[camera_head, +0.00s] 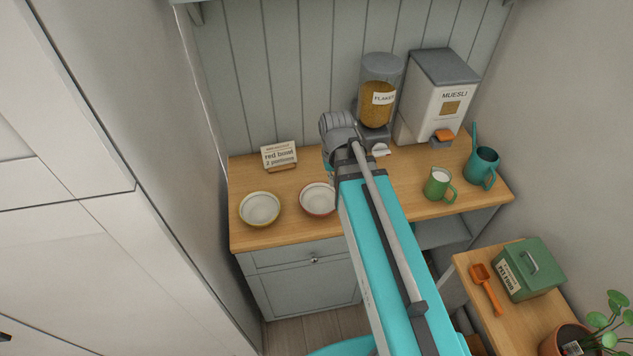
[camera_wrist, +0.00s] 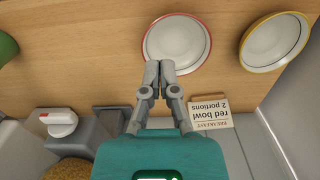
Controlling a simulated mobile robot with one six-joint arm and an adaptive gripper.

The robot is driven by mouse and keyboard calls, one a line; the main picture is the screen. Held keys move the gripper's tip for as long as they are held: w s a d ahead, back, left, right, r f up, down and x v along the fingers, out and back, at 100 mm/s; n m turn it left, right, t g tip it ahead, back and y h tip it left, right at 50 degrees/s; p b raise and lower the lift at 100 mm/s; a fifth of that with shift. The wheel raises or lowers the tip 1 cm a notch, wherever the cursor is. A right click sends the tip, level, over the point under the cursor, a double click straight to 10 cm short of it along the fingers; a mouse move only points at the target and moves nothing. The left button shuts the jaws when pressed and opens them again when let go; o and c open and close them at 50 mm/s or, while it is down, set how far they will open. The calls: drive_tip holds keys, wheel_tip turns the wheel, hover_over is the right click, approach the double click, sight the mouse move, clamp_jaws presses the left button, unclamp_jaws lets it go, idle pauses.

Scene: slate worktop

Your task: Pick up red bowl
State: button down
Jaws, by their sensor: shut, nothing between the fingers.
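The red bowl (camera_head: 318,199) is white inside with a red rim and stands upright on the wooden worktop. My arm partly covers its right side in the head view. In the wrist view the red bowl (camera_wrist: 177,38) is whole apart from its edge near my fingertips. My gripper (camera_wrist: 159,68) is shut and empty, its fingertips at the bowl's near rim in the picture. I cannot tell whether they touch it or hover above it. In the head view my gripper is hidden behind my own arm.
A yellow-rimmed bowl (camera_head: 260,208) stands left of the red bowl. A sign (camera_head: 279,155) reading "red bowl 2 portions" stands behind. A flakes dispenser (camera_head: 379,92) and muesli dispenser (camera_head: 437,97) stand at the back. A green jug (camera_head: 439,185) and teal watering can (camera_head: 482,167) are at right.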

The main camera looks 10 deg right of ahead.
drive_tip(key=w+a+f+b, duration=0.2)
drive_tip(key=w, duration=0.4)
drive_tip(key=g+b, duration=0.3)
drive_tip(key=b, duration=0.1)
approach(312, 183)
drive_tip(key=w+v, duration=0.1)
drive_tip(key=v, duration=0.3)
drive_tip(key=shift+s+a+r, duration=0.1)
drive_tip(key=shift+s+a, duration=0.05)
drive_tip(key=shift+s, duration=0.1)
drive_tip(key=b+x, duration=0.9)
drive_tip(key=x, duration=0.1)
drive_tip(key=shift+b, duration=0.3)
drive_tip(key=shift+s, duration=0.35)
drive_tip(key=s, duration=0.2)
drive_tip(key=shift+s, duration=0.7)
